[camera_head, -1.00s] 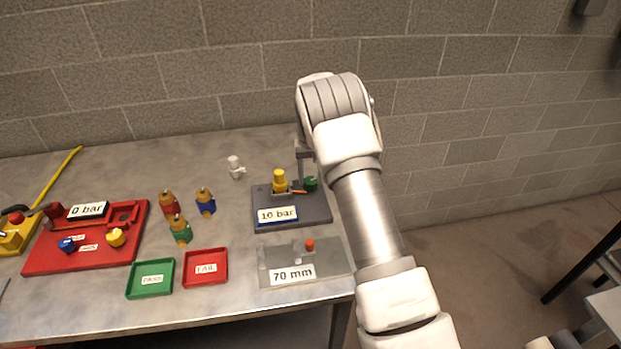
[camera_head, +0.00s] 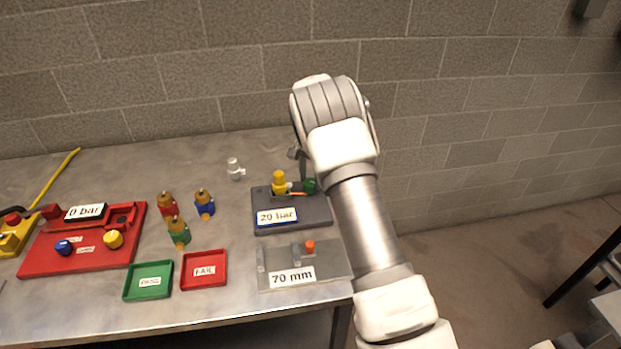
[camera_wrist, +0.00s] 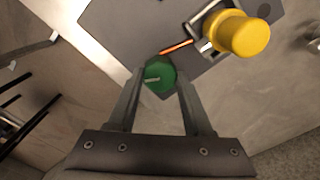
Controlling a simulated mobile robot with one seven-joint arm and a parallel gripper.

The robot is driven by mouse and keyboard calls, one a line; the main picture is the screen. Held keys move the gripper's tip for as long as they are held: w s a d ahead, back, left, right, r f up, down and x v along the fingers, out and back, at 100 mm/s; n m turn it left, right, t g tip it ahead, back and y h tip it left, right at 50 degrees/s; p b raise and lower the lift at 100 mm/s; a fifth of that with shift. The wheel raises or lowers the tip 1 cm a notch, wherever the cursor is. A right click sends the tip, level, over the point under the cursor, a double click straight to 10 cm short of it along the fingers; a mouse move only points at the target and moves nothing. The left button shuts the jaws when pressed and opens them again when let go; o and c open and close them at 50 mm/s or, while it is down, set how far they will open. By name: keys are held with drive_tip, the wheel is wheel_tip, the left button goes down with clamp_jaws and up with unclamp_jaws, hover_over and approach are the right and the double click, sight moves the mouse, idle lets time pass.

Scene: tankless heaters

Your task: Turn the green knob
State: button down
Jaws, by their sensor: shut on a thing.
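The green knob (camera_head: 310,186) sits at the right side of a dark grey test block (camera_head: 290,218) whose label reads "20 bar". In the wrist view the green knob (camera_wrist: 160,73) lies between the fingertips of my gripper (camera_wrist: 160,82), which is shut on it. A pale line marks the knob's face. A yellow cylinder (camera_wrist: 240,36) stands on the block next to the knob, and it also shows in the head view (camera_head: 279,182). An orange strip (camera_wrist: 176,47) lies between them. In the head view my arm partly hides the gripper.
A grey "70 mm" plate (camera_head: 330,262) lies in front of the block. Green (camera_head: 148,281) and red (camera_head: 204,270) trays, several brass-topped valves (camera_head: 205,204) and a red "0 bar" station (camera_head: 85,255) are to the left. A white fitting (camera_head: 235,168) stands behind.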

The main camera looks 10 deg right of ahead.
idle(0.3)
drive_tip(key=shift+c, duration=1.5)
unclamp_jaws()
drive_tip(key=shift+r, duration=0.1)
wheel_tip(320, 180, up, 17)
drive_tip(key=shift+r, duration=0.15)
